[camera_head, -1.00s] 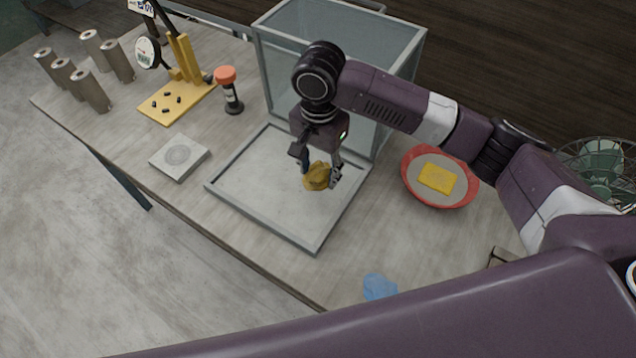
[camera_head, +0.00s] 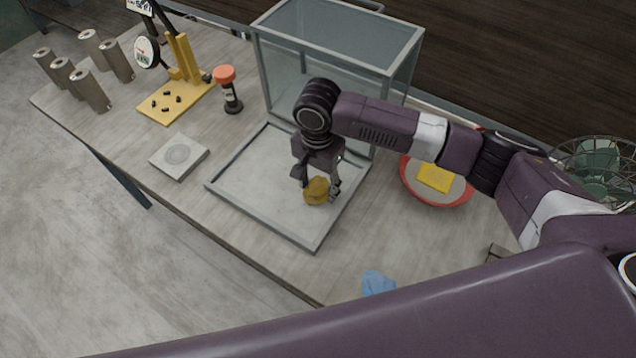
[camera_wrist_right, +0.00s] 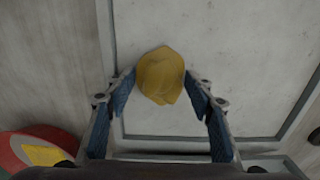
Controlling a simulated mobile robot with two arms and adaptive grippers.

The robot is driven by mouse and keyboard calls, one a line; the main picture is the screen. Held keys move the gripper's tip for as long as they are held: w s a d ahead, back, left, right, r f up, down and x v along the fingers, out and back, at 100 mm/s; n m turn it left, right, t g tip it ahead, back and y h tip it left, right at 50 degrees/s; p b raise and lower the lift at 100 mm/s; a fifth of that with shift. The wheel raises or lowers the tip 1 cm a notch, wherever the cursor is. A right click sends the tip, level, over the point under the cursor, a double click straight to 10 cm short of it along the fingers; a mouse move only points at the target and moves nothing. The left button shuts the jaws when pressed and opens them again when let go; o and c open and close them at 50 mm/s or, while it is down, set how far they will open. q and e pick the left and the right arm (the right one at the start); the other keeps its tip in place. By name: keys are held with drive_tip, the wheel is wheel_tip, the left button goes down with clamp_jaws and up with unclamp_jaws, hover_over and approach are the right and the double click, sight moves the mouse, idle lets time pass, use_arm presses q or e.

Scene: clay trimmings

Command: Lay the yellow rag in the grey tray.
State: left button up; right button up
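The yellow rag (camera_head: 317,191) is a bunched, mustard-coloured lump over the right part of the grey tray (camera_head: 262,180). My right gripper (camera_head: 319,187) points down at it with one finger on each side. In the right wrist view the rag (camera_wrist_right: 161,76) sits between the fingertips, which appear to press its sides. The rag is at or just above the tray floor; I cannot tell whether it touches. The tray is flat with a low rim and otherwise looks empty. My left gripper is not in view.
A glass-sided box (camera_head: 335,35) stands behind the tray. A red round dish (camera_head: 455,199) with a yellow block (camera_head: 434,178) is to the right. A blue cloth (camera_head: 378,284) lies near the front.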

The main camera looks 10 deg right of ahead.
sight(318, 186)
drive_tip(key=shift+o, duration=1.1)
drive_tip(key=shift+r, duration=0.15)
wheel_tip(318, 186, up, 12)
drive_tip(key=b, duration=0.2)
